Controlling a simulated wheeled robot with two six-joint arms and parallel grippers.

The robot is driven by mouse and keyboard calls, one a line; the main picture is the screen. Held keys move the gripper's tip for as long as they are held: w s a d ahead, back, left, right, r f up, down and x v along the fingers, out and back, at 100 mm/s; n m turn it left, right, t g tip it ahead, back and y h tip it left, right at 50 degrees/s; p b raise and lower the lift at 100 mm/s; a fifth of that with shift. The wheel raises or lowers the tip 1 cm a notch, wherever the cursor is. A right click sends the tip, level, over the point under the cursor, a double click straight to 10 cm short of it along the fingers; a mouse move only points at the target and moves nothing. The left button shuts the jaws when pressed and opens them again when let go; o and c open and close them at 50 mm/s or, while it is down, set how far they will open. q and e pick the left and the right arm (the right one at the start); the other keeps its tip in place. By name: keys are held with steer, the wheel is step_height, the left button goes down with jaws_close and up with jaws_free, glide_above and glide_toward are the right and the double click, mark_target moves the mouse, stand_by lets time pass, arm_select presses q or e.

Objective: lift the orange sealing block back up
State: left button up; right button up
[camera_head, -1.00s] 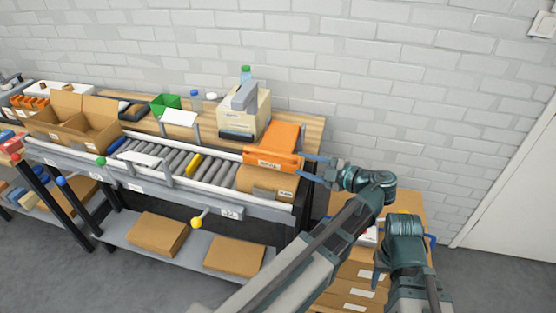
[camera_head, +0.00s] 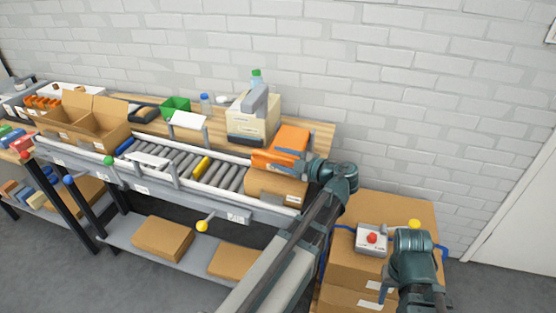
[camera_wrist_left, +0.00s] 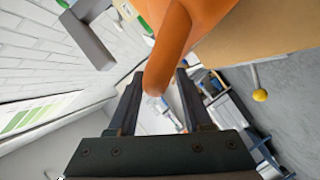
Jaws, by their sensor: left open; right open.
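The orange sealing block (camera_head: 285,143) sits low over a brown carton (camera_head: 275,187) at the right end of the roller conveyor. My left gripper (camera_head: 308,168) is at the block's right side. In the left wrist view, a rounded orange handle (camera_wrist_left: 170,48) reaches into the gap between the open fingers of my left gripper (camera_wrist_left: 158,92). The fingers are apart and I see no grip on it. My right gripper (camera_head: 386,290) is low at the right, beside stacked cartons; its fingers are mostly hidden by its wrist.
A grey box with a red button (camera_head: 371,239) sits on stacked cartons (camera_head: 390,207) at the right. A beige machine (camera_head: 252,118) stands behind the block. An open carton (camera_head: 85,125) is on the left of the conveyor. A yellow-knobbed lever (camera_head: 202,226) sticks out in front.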

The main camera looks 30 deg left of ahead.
arm_select(q)
steer(key=shift+w+a+f, duration=0.1)
steer(key=shift+a, duration=0.45)
jaws_close()
stand_by(1.1)
